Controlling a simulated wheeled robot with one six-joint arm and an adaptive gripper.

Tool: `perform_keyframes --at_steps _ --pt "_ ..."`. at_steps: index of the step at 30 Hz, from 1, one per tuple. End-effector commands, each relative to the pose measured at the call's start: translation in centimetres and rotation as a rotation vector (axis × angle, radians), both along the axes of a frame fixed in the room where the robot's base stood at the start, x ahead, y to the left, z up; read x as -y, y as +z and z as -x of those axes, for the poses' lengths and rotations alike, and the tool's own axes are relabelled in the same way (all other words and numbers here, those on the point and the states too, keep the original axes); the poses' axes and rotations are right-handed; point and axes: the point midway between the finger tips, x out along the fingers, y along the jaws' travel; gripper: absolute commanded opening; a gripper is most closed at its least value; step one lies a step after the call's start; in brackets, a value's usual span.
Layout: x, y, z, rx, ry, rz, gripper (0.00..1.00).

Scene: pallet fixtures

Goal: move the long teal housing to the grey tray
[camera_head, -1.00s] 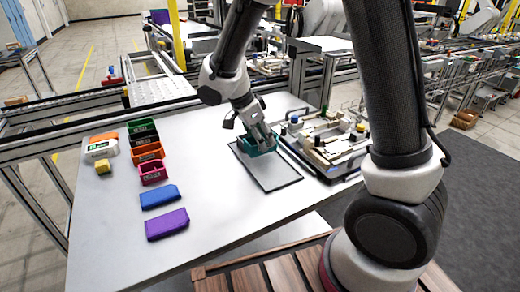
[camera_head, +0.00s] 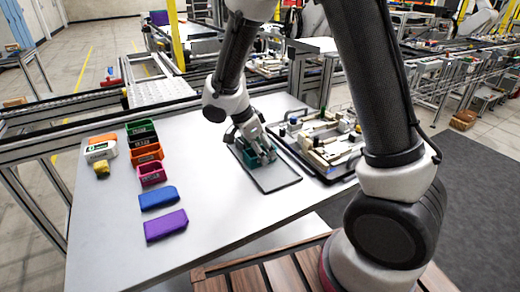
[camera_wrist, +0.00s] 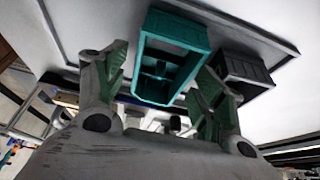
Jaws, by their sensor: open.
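The grey tray (camera_head: 277,185) is a flat panel with a dark rim on the table. The teal housing (camera_head: 249,158) is at the tray's far part, partly hidden by my gripper (camera_head: 265,158). In the wrist view the housing (camera_wrist: 174,28) is a long, open-topped box on the pale tray surface. My gripper (camera_wrist: 162,68) is open, with one green-padded finger on each side of the housing's near part. I cannot tell whether either finger touches it. A dark grey box (camera_wrist: 243,72) is close beside the housing, right of it in the wrist view.
Several coloured bins, including a green one (camera_head: 141,130) and a magenta one (camera_head: 152,173), stand at the left. A blue block (camera_head: 158,197) and a purple block (camera_head: 166,225) lie nearer. A fixture board (camera_head: 322,145) is right of the tray. The table middle is clear.

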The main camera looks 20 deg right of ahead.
Motion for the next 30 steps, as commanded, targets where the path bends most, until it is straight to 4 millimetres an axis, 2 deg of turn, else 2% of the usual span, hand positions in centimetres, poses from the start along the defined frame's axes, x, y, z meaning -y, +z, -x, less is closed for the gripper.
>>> perform_keyframes --at_steps 4,7,15,21,30 --pt "-0.1 0.4 0.0 0.002 0.001 0.0 0.69" --pt "-0.6 1.6 0.0 0.005 0.001 -0.002 0.69" --pt "-2.9 7.1 0.4 0.005 0.002 -0.003 0.69" --pt "-4.2 10.2 0.7 0.003 0.001 -0.002 0.69" --pt "-4.2 11.6 1.0 -0.003 0.009 -0.004 0.69"
